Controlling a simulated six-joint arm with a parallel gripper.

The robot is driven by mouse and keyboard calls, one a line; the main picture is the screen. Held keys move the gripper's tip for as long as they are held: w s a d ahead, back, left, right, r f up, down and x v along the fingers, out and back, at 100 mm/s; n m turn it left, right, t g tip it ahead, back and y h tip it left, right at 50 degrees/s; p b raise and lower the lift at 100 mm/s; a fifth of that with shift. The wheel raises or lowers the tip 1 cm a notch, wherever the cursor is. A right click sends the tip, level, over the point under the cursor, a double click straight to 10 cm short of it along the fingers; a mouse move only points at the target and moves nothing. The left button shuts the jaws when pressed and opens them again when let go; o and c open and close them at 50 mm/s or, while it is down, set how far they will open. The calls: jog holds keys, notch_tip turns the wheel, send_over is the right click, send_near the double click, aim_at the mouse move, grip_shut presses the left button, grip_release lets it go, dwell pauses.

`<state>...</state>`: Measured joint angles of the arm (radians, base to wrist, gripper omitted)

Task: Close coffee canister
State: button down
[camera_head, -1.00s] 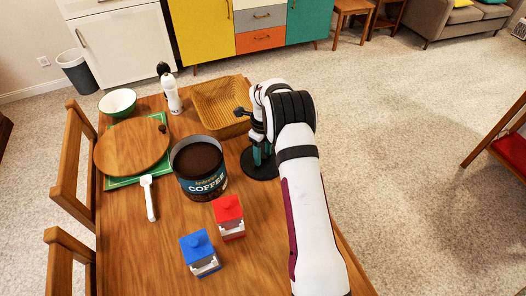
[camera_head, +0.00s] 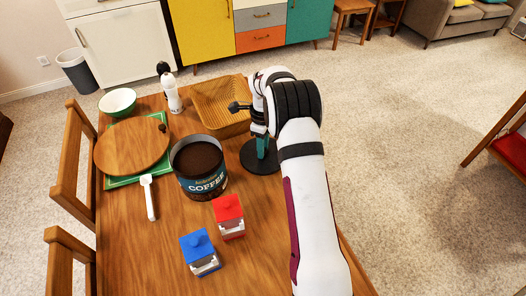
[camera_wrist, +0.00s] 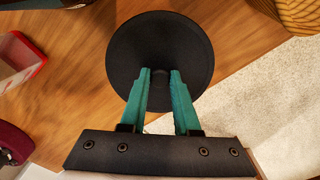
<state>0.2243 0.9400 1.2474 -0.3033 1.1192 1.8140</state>
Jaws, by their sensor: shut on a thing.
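The coffee canister (camera_head: 203,184) is a dark blue tin with a silver rim, upright on the table. It is open at the top and its brown coffee shows. The round black lid (camera_head: 247,163) is to its right, below my gripper (camera_head: 263,153). In the wrist view the lid (camera_wrist: 191,45) lies under the teal fingertips of my gripper (camera_wrist: 160,75). The fingers are shut on the lid's middle; the part they grip is mostly hidden. I cannot tell how high the lid is above the table.
A wooden basket (camera_head: 217,108) stands behind the lid. A red box (camera_head: 229,215) and a blue box (camera_head: 199,251) stand in front of the canister. A white scoop (camera_head: 150,200), a round wooden board (camera_head: 131,147), a bowl (camera_head: 118,101) and a white bottle (camera_head: 172,94) are left and behind.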

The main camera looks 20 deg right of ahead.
jog(key=s+a+r+n, duration=0.3)
jog(key=s+r+n, duration=0.2)
jog(key=r+n, duration=0.55)
jog(key=s+a+r+n, duration=0.3)
jog(key=s+r+n, duration=0.3)
jog(key=r+n, duration=0.5)
jog(key=w+a+f+m, duration=0.3)
jog(key=w+a+m, duration=0.35)
jog(key=m, duration=0.55)
jog(key=w+a+f+m, duration=0.3)
jog(key=w+a+m, duration=0.3)
jog(key=m, duration=0.6)
jog(key=shift+n, duration=0.25)
jog(key=shift+s+a+f, duration=0.1)
jog(key=shift+s+f, duration=0.15)
jog(key=shift+f, duration=0.55)
jog(key=shift+s+a+f, duration=0.1)
jog(key=shift+s+f, duration=0.1)
jog(key=shift+f, duration=0.6)
jog(key=shift+s+a+f, duration=0.1)
jog(key=shift+s+f, duration=0.15)
jog(key=shift+f, duration=0.55)
jog(key=shift+f, duration=0.55)
jog(key=shift+c, duration=1.2)
grip_release()
